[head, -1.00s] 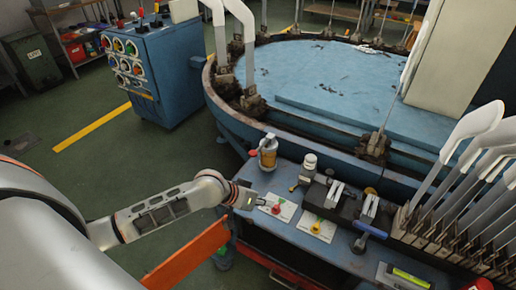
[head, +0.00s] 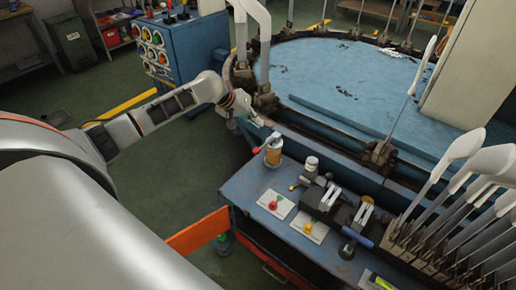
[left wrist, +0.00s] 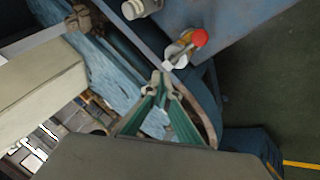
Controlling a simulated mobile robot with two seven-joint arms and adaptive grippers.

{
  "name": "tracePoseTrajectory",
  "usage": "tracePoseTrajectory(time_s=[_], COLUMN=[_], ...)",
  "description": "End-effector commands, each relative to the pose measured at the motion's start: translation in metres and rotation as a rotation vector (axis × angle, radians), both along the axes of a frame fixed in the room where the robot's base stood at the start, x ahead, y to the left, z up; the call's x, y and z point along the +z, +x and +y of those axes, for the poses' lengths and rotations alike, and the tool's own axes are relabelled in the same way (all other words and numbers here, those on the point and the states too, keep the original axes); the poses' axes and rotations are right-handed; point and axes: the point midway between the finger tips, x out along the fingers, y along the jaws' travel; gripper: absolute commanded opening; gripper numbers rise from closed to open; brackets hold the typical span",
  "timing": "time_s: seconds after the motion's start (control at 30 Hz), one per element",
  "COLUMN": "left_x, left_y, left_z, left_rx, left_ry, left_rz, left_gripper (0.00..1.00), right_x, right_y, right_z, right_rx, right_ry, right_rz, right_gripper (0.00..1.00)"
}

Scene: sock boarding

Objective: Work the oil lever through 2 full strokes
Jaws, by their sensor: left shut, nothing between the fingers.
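The oil lever (head: 264,145) has a red knob and sits on top of an amber oil pot (head: 273,157) at the left back corner of the blue bench. The knob points left in the head view. In the left wrist view the red knob (left wrist: 199,38) shows clearly. My left gripper (head: 261,121) is just behind and above the oil pot, apart from the lever in the head view. In the left wrist view its fingertips (left wrist: 164,83) are together and empty, a short way from the lever. My right gripper is not in view.
The blue bench (head: 243,191) holds two cards with a red knob (head: 274,205) and a yellow knob (head: 308,228), plus a white-capped jar (head: 311,164). The round machine (head: 350,75) stands behind. White sock boards (head: 462,147) crowd the right. A blue cabinet (head: 194,42) stands back left.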

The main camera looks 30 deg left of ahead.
Motion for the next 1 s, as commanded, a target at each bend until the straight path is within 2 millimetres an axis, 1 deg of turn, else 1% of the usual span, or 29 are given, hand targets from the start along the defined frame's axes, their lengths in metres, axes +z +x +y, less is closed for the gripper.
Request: tracePoseTrajectory(time_s=[0.23,0.37,0.47,0.57,0.73,0.8,0.87,0.93,1.0], left_x=[-0.001,-0.007,-0.019,-0.035,-0.060,-0.069,-0.076,-0.073,-0.077], left_y=[0.000,-0.001,-0.002,-0.005,-0.008,-0.010,-0.011,-0.010,-0.010], left_z=[0.000,-0.001,0.000,0.000,0.000,0.000,0.001,0.000,0.000], left_rx=[-0.001,-0.002,-0.002,-0.003,-0.003,-0.002,-0.001,-0.001,-0.001], left_ry=[0.001,0.000,0.001,0.002,0.001,0.002,0.001,0.000,0.001], left_rz=[0.000,0.001,0.004,0.011,0.014,0.014,0.014,0.005,0.001], left_gripper=[0.00,0.00,0.00,0.00,0.00,0.00,0.00,0.00,0.00], right_x=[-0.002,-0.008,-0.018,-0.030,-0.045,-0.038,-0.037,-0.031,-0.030], right_y=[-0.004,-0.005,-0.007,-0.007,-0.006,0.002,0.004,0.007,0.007], right_z=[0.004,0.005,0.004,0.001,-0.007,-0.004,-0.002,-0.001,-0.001], right_rx=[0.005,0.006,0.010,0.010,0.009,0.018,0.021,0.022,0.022], right_ry=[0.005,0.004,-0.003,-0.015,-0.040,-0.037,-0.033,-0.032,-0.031], right_rz=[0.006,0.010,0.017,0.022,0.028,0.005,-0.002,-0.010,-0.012], right_gripper=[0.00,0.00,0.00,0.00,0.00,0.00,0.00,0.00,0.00])
